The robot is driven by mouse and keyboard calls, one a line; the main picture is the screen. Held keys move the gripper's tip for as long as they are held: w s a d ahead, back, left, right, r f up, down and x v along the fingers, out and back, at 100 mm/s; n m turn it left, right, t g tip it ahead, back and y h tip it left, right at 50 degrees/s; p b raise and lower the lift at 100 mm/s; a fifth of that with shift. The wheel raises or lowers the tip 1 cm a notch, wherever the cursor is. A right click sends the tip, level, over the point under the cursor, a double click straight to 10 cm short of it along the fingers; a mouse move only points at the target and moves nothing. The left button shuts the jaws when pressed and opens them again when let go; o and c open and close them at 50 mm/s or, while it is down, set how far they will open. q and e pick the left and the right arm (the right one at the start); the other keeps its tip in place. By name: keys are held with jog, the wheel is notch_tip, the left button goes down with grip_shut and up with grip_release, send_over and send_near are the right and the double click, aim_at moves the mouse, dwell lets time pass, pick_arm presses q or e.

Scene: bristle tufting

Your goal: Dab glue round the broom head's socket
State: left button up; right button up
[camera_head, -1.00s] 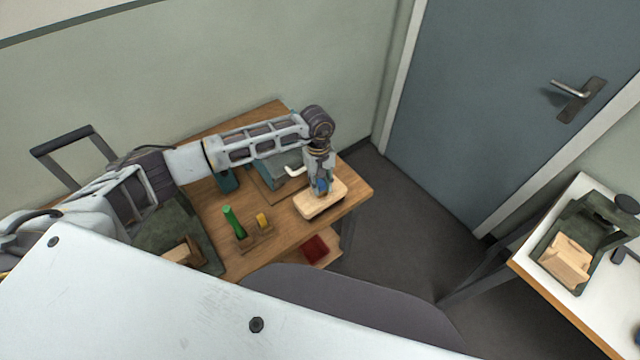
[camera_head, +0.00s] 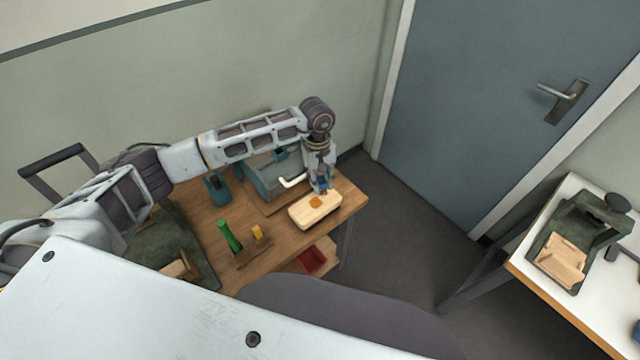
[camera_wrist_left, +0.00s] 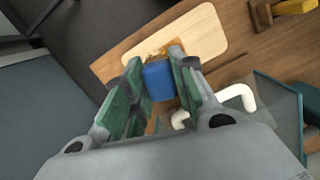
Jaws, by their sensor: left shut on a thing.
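The broom head (camera_head: 312,212) is a pale wooden block with rounded ends, lying on the wooden table (camera_head: 211,219). An amber glue patch (camera_head: 316,202) shows on its top; the socket itself cannot be made out. The broom head also shows in the left wrist view (camera_wrist_left: 207,33), its glue patch partly behind the held thing. My left gripper (camera_head: 322,186) is above the broom head's far edge, shut on a blue glue tool (camera_wrist_left: 158,80), which sits between the green finger pads. The tool's lower end is hidden. My right gripper is not in view.
A teal machine (camera_head: 262,179) with a white bent handle (camera_head: 294,182) stands just left of the gripper. A green tool (camera_head: 229,236) and a yellow piece (camera_head: 257,233) stand in a wooden rack. A red tray (camera_head: 311,262) is on the lower shelf. A white table (camera_head: 606,233) stands at right.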

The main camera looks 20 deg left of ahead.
pick_arm(q)
jog(key=shift+a+r+p, duration=0.1)
jog(key=shift+r+p, duration=0.25)
jog(key=shift+r, duration=1.4)
